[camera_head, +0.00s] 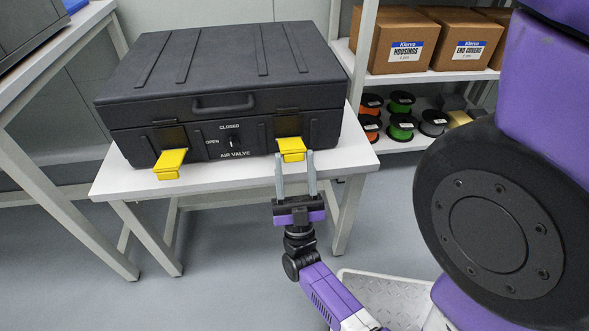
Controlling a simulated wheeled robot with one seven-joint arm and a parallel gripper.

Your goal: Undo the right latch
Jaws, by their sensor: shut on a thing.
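A closed black case (225,85) lies on a white table. On its front are two yellow latches, a left latch (171,163) and a right latch (291,148). Both jut out from the case front below dark plates. My gripper (296,156) comes from below and in front, with its two grey fingers at either side of the right latch's front end, shut on it. The fingertips partly cover the latch's edges. A handle (223,104) and an air valve knob (232,141) with OPEN and CLOSED marks sit between the latches.
The white table (345,157) has a narrow bare strip in front of and right of the case. A shelf behind at right holds cardboard boxes (402,45) and several spools (402,130). Another table (62,45) stands at the left. Floor in front is clear.

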